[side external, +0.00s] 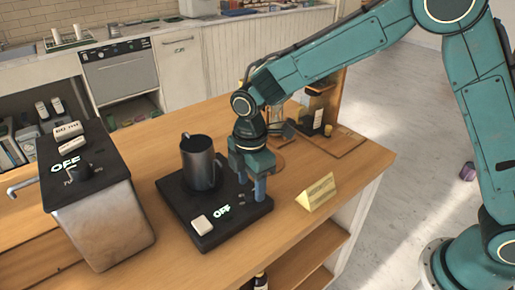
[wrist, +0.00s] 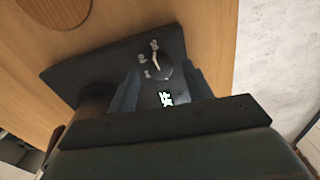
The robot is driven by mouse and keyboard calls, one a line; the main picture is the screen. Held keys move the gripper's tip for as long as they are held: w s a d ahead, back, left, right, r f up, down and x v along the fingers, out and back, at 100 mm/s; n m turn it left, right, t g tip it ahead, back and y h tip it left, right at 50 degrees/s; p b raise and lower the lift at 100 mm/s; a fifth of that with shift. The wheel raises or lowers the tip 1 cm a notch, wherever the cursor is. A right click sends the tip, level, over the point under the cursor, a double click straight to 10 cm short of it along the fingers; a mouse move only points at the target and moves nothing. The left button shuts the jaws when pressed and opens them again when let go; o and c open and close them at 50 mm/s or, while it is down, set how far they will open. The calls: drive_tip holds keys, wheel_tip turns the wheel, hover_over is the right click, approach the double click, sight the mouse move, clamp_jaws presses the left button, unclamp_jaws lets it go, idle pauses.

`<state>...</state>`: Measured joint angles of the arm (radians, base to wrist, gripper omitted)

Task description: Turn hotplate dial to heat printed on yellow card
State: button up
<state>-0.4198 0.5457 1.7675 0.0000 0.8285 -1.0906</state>
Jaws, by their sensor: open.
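The black hotplate (side external: 186,219) sits on the wooden counter with a dark metal pitcher (side external: 199,165) on it. Its display (side external: 222,211) reads OFF, and it also shows in the wrist view (wrist: 166,99). The dial (wrist: 157,68) is a dark round knob with a pale pointer line and small white marks around it, too small to read. My gripper (side external: 250,188) points down over the dial corner. Its open fingers stand on either side of the dial in the wrist view; contact is unclear. The yellow card (side external: 317,193) stands right of the hotplate; its print is not legible.
A metal box (side external: 100,220) with its own knob and OFF display stands at left. Glassware and a bottle (side external: 318,119) stand behind my gripper. A white square button (side external: 202,225) is on the hotplate's front. Bare counter lies around the card.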

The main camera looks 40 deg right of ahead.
drive_tip(key=shift+f, duration=0.7)
drive_tip(key=c, duration=1)
drive_tip(key=shift+o, duration=0.2)
drive_tip(key=shift+m, duration=0.8)
drive_tip(key=o, duration=1)
drive_tip(key=shift+c, duration=0.2)
